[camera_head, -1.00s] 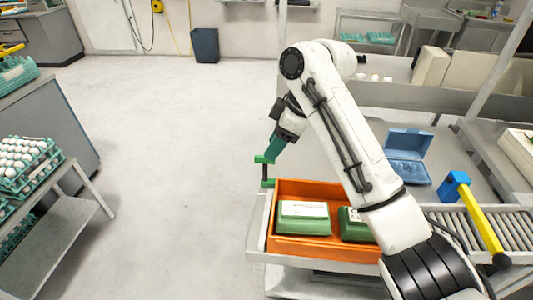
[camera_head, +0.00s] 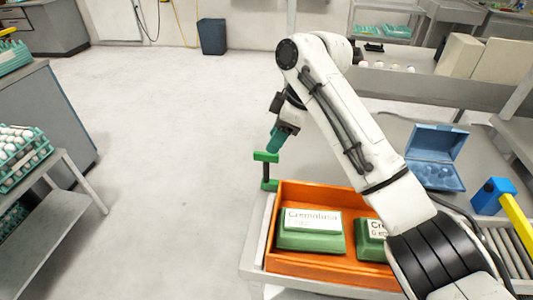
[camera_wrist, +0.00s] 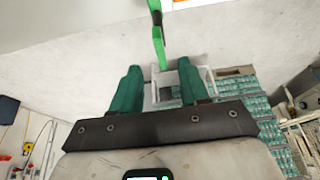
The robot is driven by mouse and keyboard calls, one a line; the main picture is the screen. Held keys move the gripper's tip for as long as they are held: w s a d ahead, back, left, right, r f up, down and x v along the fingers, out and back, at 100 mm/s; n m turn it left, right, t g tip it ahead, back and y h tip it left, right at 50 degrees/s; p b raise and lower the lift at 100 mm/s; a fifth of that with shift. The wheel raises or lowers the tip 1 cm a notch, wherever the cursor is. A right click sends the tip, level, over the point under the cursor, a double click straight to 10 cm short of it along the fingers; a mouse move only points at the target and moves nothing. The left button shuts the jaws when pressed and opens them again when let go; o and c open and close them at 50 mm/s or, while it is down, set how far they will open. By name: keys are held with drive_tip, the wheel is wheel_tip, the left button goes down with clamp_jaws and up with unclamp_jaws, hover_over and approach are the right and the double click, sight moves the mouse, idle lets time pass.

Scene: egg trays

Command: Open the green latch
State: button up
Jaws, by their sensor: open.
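The green latch (camera_head: 265,157) stands at the back left corner of the orange crate's stand, with a green upper piece, a dark upright and a green foot. In the wrist view the latch (camera_wrist: 158,35) hangs in from the top edge, its lower end showing between the fingertips. My gripper (camera_head: 277,146) is just above and right of the latch's upper piece in the head view. Its two teal fingers (camera_wrist: 160,65) are spread apart in the wrist view, with nothing held. I cannot tell whether a finger touches the latch.
An orange crate (camera_head: 281,200) holding green cartons (camera_head: 310,241) is in front of the latch. To the right are an open blue egg box (camera_head: 435,180) and a blue-and-yellow handle (camera_head: 493,195). An egg shelf (camera_head: 60,185) stands at left. The floor (camera_head: 165,150) between is clear.

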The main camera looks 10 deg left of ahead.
sight(266, 153)
drive_tip(key=x, duration=0.6)
drive_tip(key=shift+a+f, duration=0.15)
drive_tip(key=shift+f, duration=0.15)
drive_tip(key=shift+c, duration=0.3)
clamp_jaws()
